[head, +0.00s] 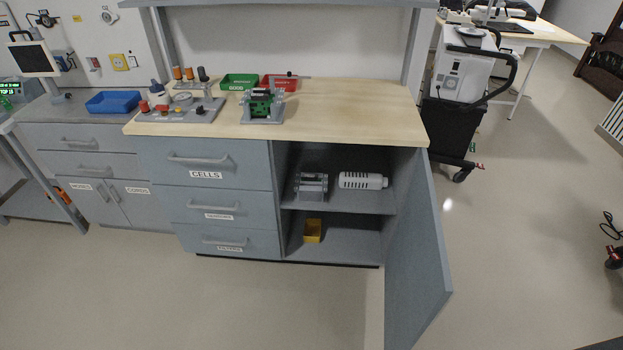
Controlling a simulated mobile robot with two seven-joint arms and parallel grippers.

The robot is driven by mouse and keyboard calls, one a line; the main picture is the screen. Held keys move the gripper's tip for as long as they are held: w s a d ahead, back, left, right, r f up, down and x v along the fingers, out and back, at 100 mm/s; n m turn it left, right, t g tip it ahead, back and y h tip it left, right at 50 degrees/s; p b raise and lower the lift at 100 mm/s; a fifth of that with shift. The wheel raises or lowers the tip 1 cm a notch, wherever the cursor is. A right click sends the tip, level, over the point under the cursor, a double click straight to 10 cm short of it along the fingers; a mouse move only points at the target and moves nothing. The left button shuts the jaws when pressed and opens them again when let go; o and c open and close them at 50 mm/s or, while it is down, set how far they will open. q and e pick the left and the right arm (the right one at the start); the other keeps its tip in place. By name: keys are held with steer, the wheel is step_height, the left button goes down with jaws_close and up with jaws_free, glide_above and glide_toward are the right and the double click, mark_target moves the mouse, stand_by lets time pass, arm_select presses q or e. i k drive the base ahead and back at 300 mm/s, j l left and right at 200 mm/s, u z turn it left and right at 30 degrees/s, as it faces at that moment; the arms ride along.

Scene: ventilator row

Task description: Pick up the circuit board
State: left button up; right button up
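The green circuit board (260,101) sits in a small grey fixture (263,119) on the wooden top of the workbench. The fixture's grey posts and clamps stand around it and partly cover the board. I cannot tell how the clamps grip it. Neither of my grippers shows in the head view, so their distance from the board cannot be seen.
A grey test panel (180,110) stands left of the fixture. Green bin (240,81) and red bin (280,83) lie behind it. The open cabinet door (416,250) juts toward me below the bench's right end. A wheeled machine (463,75) stands at right. Front floor is clear.

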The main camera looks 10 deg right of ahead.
mark_target(306, 177)
steer(key=i+j+z, duration=0.15)
steer(key=j, duration=0.25)
steer(key=i+j+z, duration=0.2)
steer(key=i+j, duration=0.4)
steer(key=i+j+z, duration=0.15)
steer(key=i+j, duration=0.15)
steer(key=j, duration=0.15)
